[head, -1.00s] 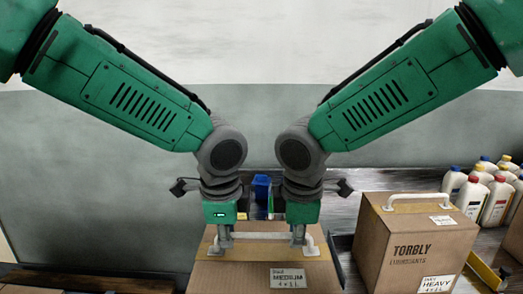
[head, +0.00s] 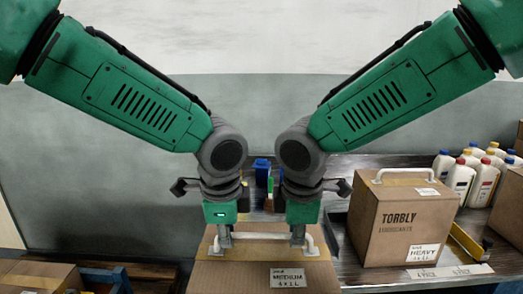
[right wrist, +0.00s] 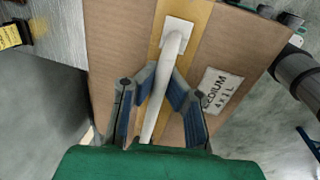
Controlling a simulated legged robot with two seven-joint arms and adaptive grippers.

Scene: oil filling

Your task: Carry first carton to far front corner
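A brown carton labelled MEDIUM (head: 245,275) hangs upright at the bottom middle of the head view; its lower part is cut off. Its white handle (head: 262,236) runs across the top. My left gripper (head: 224,240) is shut on the handle's left end. My right gripper (head: 298,240) is shut on its right end. In the right wrist view, the right gripper's fingers (right wrist: 160,90) close on both sides of the handle (right wrist: 173,42), above the carton top (right wrist: 120,50).
A carton labelled HEAVY (head: 400,222) stands on the dark bench (head: 350,165) at right, near white bottles (head: 463,180) and a yellow-edged item (head: 468,242). A blue container (head: 261,172) stands behind my grippers. Another carton (head: 40,275) shows at lower left.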

